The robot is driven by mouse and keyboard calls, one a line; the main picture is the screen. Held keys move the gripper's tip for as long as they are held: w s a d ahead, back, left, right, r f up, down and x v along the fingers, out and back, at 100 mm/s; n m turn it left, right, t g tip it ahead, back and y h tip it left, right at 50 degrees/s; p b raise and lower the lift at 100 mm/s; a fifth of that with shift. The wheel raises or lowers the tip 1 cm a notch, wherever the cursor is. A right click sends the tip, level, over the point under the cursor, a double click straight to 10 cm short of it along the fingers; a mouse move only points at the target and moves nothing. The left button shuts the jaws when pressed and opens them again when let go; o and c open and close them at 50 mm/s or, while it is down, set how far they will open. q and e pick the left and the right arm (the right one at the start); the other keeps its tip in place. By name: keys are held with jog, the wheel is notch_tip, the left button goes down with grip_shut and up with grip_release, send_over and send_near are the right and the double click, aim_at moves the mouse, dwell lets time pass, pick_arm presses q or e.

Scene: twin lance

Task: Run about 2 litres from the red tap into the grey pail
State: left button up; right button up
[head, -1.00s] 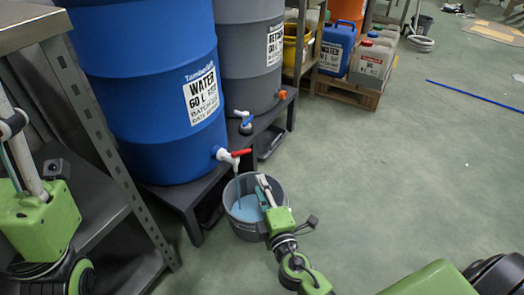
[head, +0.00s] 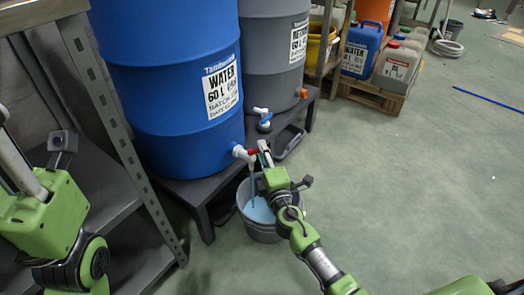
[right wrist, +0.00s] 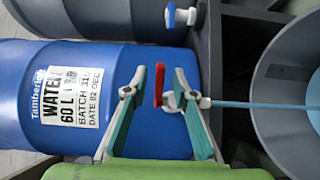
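The blue drum labelled WATER (head: 165,85) stands on a dark low stand. Its white tap (head: 240,152) has a red lever (head: 253,151), which also shows in the right wrist view (right wrist: 159,85). A thin stream (head: 252,187) runs from the tap into the grey pail (head: 262,232), which holds pale blue water (head: 260,210). My right gripper (head: 265,152) is at the tap. In the right wrist view its teal-padded fingers (right wrist: 160,76) are open, one either side of the lever, with gaps visible. My left gripper (head: 12,150) is partly cut off at the left edge.
A grey drum (head: 270,50) with a blue-handled tap (head: 263,118) stands behind. A metal shelf (head: 125,150) is close on the left. Jerrycans (head: 397,66) stand on a pallet at the back.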

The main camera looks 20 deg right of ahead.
jog(key=shift+w, duration=0.8)
grip_shut()
